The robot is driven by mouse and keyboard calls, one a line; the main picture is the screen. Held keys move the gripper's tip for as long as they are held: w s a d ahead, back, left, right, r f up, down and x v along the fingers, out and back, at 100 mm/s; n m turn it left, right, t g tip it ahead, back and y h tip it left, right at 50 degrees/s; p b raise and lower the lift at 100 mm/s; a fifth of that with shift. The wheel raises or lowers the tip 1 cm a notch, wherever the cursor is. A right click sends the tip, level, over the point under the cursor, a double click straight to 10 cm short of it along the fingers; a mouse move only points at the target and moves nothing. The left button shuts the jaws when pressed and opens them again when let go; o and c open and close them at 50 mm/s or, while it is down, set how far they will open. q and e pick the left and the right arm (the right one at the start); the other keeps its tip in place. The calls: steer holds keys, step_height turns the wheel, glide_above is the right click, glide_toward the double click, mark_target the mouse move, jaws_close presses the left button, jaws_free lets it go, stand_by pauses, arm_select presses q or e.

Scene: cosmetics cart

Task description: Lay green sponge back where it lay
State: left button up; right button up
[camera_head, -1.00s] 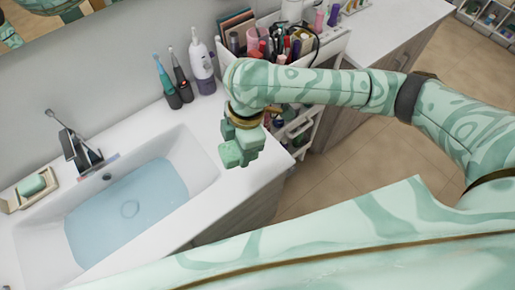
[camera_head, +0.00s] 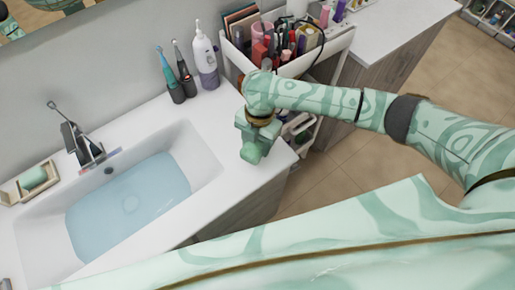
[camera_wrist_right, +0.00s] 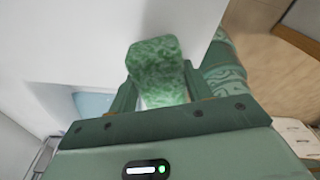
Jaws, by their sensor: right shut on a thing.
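The green sponge (camera_wrist_right: 157,72) is a rough, mottled green block between the two fingers of my right gripper (camera_wrist_right: 158,98) in the right wrist view. The gripper is shut on it. In the head view my right gripper (camera_head: 257,138) is over the right end of the white sink counter, near its front edge. The sponge (camera_head: 251,154) shows there at the fingertips, pointing down at the counter. I cannot tell whether it touches the surface. My left gripper is out of view.
The basin (camera_head: 202,172) with water lies to the left. Two electric toothbrushes (camera_head: 178,92) and a white-purple bottle (camera_head: 207,75) stand behind. A filled white cart (camera_head: 318,60) is at the back right. A soap dish (camera_head: 12,193) is far left. The counter around the gripper is clear.

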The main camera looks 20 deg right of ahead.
mark_target(258, 148)
steer(key=shift+w+d+f, duration=0.15)
steer(key=shift+d+f, duration=0.05)
steer(key=shift+f, duration=0.15)
steer(key=shift+w+d+f+b, duration=0.15)
steer(key=shift+f+b, duration=0.5)
steer(key=shift+f, duration=1)
steer(key=shift+f, duration=0.15)
steer(key=o, duration=1)
steer(key=shift+o, duration=0.2)
steer(key=r+p, duration=0.1)
steer(key=r, duration=0.3)
steer(key=r+p, duration=0.1)
steer(key=r, duration=0.3)
steer(key=w+d+r+p, duration=0.1)
steer(key=r, duration=0.3)
steer(key=shift+d+r, duration=0.1)
steer(key=shift+r, duration=0.05)
